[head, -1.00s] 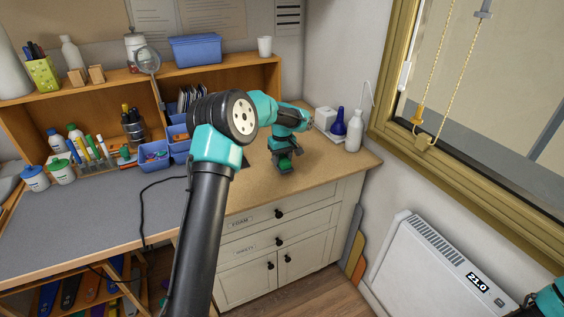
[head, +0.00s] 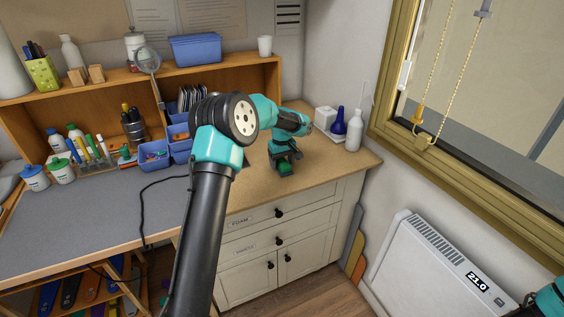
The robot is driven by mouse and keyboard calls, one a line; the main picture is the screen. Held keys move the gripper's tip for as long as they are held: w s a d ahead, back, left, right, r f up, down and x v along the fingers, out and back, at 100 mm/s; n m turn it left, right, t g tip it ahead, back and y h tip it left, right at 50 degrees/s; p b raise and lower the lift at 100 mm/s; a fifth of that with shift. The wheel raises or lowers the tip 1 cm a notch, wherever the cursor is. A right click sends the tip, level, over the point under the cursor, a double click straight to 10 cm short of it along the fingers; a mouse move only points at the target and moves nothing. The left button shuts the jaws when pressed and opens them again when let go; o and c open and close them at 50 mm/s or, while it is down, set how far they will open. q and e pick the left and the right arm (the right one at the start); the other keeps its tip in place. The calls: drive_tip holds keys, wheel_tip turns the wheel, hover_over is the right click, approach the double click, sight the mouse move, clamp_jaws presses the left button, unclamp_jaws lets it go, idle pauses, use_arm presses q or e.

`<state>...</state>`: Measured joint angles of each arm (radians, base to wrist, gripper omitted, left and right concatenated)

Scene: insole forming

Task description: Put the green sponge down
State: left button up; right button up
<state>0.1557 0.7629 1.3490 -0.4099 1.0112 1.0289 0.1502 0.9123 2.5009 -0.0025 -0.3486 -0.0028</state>
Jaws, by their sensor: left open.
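The green sponge (head: 285,168) lies on the tan worktop, right of the middle of the head view. It is small and partly hidden by my gripper. My left gripper (head: 285,164) points down over the sponge, its fingers spread to either side of it. The gripper is open. A gap between each finger and the sponge is too small to judge. My right gripper is not in view; only a bit of teal arm shows at the lower right corner.
A white bottle (head: 354,131), a blue bottle (head: 339,122) and a white box (head: 325,119) stand behind and right of the gripper. Blue bins (head: 153,155) stand to the left. The worktop right of the sponge is clear up to its edge. A black cable (head: 146,205) crosses the grey mat (head: 95,214).

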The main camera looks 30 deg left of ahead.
sight(282, 161)
use_arm(q)
wheel_tip(282, 161, up, 12)
drive_tip(key=shift+r, duration=0.15)
idle(0.5)
drive_tip(key=shift+d, duration=0.1)
idle(0.5)
